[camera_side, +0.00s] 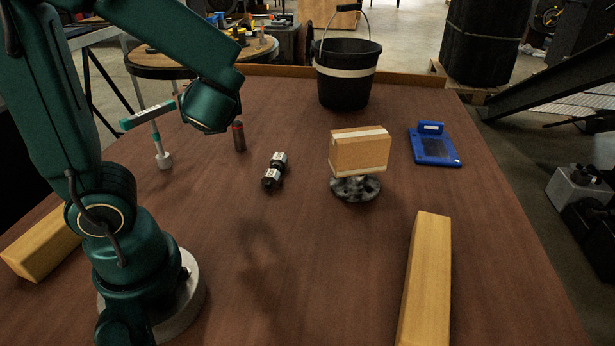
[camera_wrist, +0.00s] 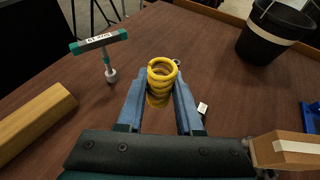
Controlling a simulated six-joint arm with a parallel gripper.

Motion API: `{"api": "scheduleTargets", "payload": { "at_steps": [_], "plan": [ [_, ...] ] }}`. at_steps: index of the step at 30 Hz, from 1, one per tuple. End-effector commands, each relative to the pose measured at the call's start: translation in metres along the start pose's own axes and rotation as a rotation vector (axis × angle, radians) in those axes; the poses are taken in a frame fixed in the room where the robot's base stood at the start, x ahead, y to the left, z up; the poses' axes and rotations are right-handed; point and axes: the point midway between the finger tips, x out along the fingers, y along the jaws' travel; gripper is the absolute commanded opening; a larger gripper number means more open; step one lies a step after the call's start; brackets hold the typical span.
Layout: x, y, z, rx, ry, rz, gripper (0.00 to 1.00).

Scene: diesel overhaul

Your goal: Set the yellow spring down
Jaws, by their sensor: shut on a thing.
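The yellow spring (camera_wrist: 162,78) is a short coil that shows only in the wrist view. My gripper (camera_wrist: 161,92) is shut on it, with one blue finger on each side. The spring's open top end faces the camera. Brown tabletop shows around it, but I cannot tell how high above the table it is. In the side view the spring and my gripper's fingers do not show; my green wrist hangs over the left half of the table.
A T-handled tool (camera_side: 155,132), a dark cylinder (camera_side: 239,136) and a small black-and-white part (camera_side: 274,170) stand nearby. A cardboard box (camera_side: 359,153) sits on a round metal part (camera_side: 355,188).

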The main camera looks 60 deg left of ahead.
Motion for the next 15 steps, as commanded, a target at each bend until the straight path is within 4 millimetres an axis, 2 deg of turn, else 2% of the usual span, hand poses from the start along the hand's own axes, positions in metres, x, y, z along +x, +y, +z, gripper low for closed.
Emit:
{"api": "scheduleTargets", "payload": {
  "at_steps": [11,15],
  "plan": [
    [-0.016,0.001,0.038,-0.006,-0.001,-0.001,0.00],
    [-0.016,0.005,0.029,-0.014,0.004,0.056,0.00]
  ]
}}
